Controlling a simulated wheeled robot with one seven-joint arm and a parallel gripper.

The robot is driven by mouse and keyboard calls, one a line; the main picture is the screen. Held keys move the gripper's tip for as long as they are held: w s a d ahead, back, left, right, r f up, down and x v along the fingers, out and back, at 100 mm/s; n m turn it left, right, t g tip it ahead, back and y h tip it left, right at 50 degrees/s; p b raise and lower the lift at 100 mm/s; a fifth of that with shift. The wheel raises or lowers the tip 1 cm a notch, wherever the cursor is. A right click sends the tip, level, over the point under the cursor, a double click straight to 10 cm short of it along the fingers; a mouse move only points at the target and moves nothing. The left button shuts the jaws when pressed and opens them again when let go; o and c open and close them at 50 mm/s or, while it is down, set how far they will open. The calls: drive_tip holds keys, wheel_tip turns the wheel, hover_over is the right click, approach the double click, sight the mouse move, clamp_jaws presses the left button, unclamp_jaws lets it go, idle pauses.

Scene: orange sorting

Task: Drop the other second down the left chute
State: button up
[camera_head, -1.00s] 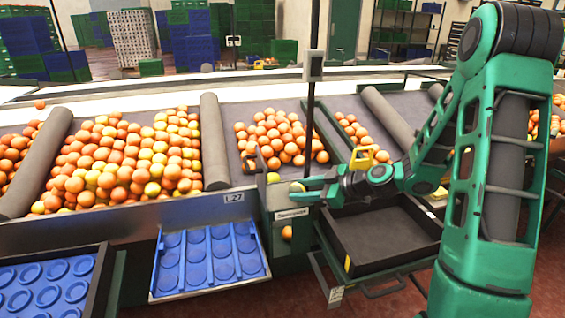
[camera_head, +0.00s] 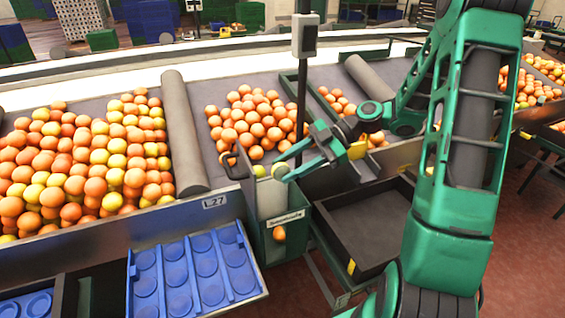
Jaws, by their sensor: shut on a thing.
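My gripper (camera_head: 282,171) is shut on a yellowish-green fruit (camera_head: 280,170), partly hidden by the fingers. It holds the fruit just above and right of the upright grey chute box (camera_head: 270,197) at the belt's front edge. A small yellow round thing (camera_head: 259,171) shows at the top of this box, left of the held fruit; I cannot tell whether it is a loose fruit. The box has a white label (camera_head: 286,218) too small to read, and an orange (camera_head: 279,233) shows in its lower front. I cannot make out a second chute.
Piles of oranges (camera_head: 85,160) and (camera_head: 255,120) lie on the belt, split by a grey roller (camera_head: 183,130). A blue cupped tray (camera_head: 190,275) stands front left. An empty dark tray (camera_head: 365,225) is at right. A post with a box (camera_head: 304,38) rises behind my gripper.

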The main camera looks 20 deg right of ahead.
drive_tip(key=shift+f, duration=2.95)
drive_tip(key=o, duration=1.1)
drive_tip(key=shift+o, duration=0.2)
